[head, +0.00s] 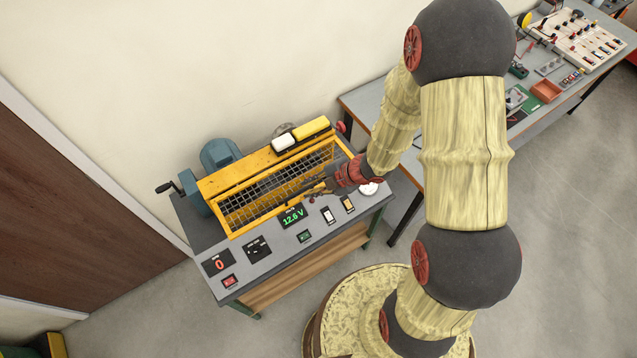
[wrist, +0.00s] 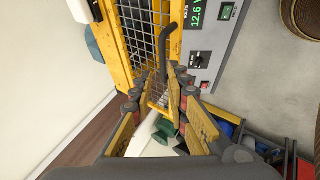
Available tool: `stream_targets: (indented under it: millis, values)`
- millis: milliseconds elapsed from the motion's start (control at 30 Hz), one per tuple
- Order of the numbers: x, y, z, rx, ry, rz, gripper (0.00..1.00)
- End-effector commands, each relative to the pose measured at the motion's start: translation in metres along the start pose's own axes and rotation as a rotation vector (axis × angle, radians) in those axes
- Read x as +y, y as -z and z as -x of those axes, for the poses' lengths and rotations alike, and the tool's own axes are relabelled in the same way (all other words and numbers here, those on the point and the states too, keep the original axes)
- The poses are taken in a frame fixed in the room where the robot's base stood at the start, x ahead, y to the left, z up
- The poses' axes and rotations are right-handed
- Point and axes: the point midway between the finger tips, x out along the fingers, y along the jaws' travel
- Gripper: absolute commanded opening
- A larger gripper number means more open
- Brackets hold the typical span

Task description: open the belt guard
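The belt guard (head: 232,207) is a yellow frame with wire mesh on top of a grey bench-mounted machine. It also shows in the wrist view (wrist: 119,40). A dark bent handle (wrist: 172,50) stands out from the guard's front side in the wrist view. My gripper (head: 312,184) is over the right part of the guard in the head view. In the wrist view my gripper (wrist: 161,90) has its two fingers spread apart, with the lower end of the handle near the gap between their tips. I cannot tell whether either finger touches it.
The sloped control panel (head: 270,243) in front carries a green 12.6 V display (head: 293,217), switches and a red button (head: 229,281). A blue-grey motor (head: 220,154) and a crank (head: 165,187) stand at the left. A wall is close behind, and a workbench (head: 375,110) adjoins at right.

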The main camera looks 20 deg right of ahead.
Motion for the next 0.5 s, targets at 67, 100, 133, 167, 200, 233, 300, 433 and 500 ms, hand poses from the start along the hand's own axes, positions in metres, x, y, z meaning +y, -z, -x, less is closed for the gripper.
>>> stream_targets:
  millis: [67,100,133,167,200,233,300,433,500]
  values:
    - [0.001,-0.001,0.015,-0.003,-0.003,-0.001,0.16]
    - [0.001,-0.001,0.021,-0.003,-0.003,0.001,0.16]
    - [0.001,-0.001,0.025,-0.002,-0.003,-0.001,0.16]
    - [0.001,-0.001,0.029,-0.001,-0.002,0.0,0.16]
    - [0.001,-0.001,0.033,-0.002,-0.003,0.0,0.16]
    - [0.001,-0.001,0.036,-0.001,-0.003,0.001,0.16]
    - [0.001,0.0,0.04,0.0,-0.002,0.0,0.16]
    - [0.0,0.0,0.043,0.0,0.0,0.001,0.16]
    - [0.0,0.0,0.043,0.0,0.0,0.0,0.16]
